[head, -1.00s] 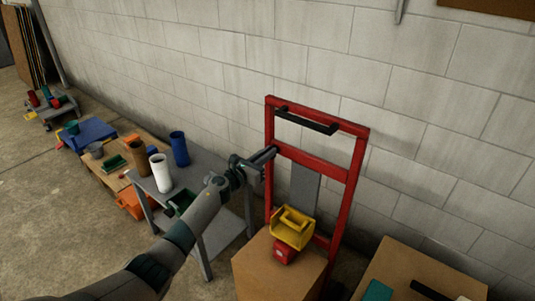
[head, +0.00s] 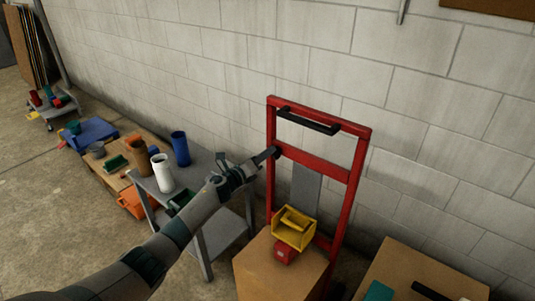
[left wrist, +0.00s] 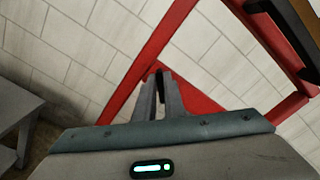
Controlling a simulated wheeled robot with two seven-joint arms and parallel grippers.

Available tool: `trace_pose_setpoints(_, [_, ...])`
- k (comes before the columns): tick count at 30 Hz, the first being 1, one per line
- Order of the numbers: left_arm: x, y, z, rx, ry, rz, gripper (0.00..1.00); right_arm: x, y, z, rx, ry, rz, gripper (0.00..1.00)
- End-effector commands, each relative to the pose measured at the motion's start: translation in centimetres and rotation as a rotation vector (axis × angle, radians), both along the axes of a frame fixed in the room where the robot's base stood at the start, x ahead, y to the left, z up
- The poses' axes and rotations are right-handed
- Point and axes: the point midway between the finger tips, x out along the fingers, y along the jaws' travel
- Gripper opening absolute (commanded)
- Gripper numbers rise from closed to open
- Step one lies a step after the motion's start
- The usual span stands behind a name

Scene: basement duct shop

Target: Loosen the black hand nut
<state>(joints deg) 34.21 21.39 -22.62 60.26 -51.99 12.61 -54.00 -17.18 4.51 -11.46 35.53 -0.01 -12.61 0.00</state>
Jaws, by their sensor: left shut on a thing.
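The black hand nut (head: 277,152) is a small dark knob on the left post of a red upright frame (head: 313,163), at the height of its crossbar. My left gripper (head: 270,155) reaches it from the left and is shut on it. In the left wrist view, the two grey fingers of my left gripper (left wrist: 161,92) are close together against the red frame (left wrist: 150,65), with a dark bit of the nut (left wrist: 160,84) between them. The fingers hide most of the nut. My right gripper is in neither view.
A cardboard box (head: 278,267) stands before the frame, with a yellow bin (head: 294,228) and a small red thing (head: 285,252) on it. A grey cart (head: 211,165) holding a white cylinder (head: 162,172) and a blue cylinder (head: 180,148) stands under my left arm. A block wall is close behind.

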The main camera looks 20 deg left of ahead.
Motion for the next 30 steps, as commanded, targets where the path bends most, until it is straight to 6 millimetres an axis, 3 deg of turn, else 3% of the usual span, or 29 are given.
trace_pose_setpoints(18, [0.10,0.42,-0.78,-0.539,0.198,0.001,0.00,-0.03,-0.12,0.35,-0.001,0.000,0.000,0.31])
trace_pose_setpoints(30, [0.09,0.41,-1.13,-0.736,0.269,0.001,0.00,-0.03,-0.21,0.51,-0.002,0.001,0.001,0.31])
